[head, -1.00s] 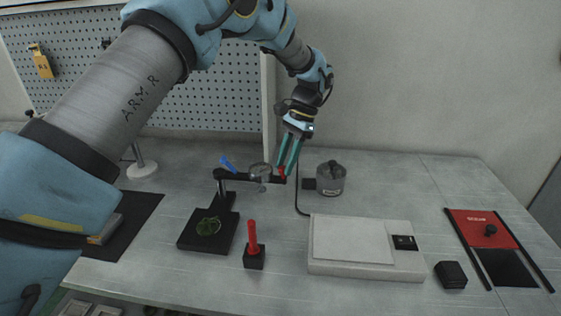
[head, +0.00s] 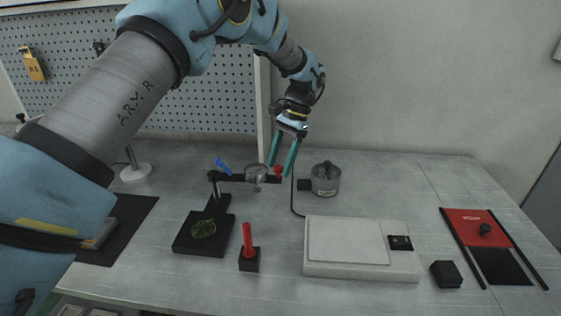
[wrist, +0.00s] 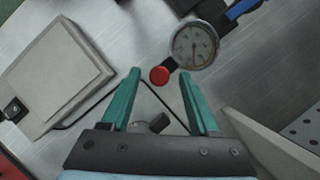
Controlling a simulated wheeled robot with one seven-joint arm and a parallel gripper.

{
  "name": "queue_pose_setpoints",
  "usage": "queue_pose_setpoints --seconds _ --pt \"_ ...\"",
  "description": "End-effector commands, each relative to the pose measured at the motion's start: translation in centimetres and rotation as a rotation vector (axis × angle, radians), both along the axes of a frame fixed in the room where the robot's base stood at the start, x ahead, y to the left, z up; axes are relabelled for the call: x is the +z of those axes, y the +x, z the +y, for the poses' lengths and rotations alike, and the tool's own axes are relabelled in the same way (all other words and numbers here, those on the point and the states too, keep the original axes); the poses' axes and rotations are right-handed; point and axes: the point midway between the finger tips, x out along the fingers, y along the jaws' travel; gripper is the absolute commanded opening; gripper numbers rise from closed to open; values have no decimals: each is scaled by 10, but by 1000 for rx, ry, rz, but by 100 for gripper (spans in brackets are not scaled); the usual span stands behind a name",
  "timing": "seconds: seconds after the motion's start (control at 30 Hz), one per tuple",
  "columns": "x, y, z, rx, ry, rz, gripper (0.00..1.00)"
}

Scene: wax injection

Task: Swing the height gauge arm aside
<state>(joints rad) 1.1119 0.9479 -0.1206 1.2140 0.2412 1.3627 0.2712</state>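The height gauge (head: 213,200) stands on a black base at the left-centre of the bench. Its black arm (head: 235,177) reaches right from the post and carries a round dial (head: 256,173). A red knob (head: 278,171) is at the arm's end. My gripper (head: 281,165) is open with teal fingers at the knob end. In the wrist view the dial (wrist: 194,46) and red knob (wrist: 160,75) lie just beyond and between my fingertips (wrist: 160,80). The fingers are apart, with no grip on the knob visible. A green ring-like piece (head: 203,229) lies on the gauge base.
A red-handled tool (head: 248,240) stands in a black block in front. A grey pot (head: 326,179) is right of the gripper. A flat white device (head: 345,243), a black block (head: 447,274) and a red plate (head: 478,229) lie to the right. A pegboard panel (head: 200,90) stands behind.

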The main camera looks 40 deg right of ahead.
Motion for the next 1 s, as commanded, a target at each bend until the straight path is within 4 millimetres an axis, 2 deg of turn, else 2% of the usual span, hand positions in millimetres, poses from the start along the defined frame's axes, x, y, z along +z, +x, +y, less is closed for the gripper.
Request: queue_pose_setpoints --seconds 0.2,0.33,0.7,1.0 --pt "1 0 -1 0 -1 0 61" --pt "10 0 -6 0 -3 -1 61" --pt "75 0 -33 0 -5 -1 61" --pt "99 0 -41 -1 -1 0 61"
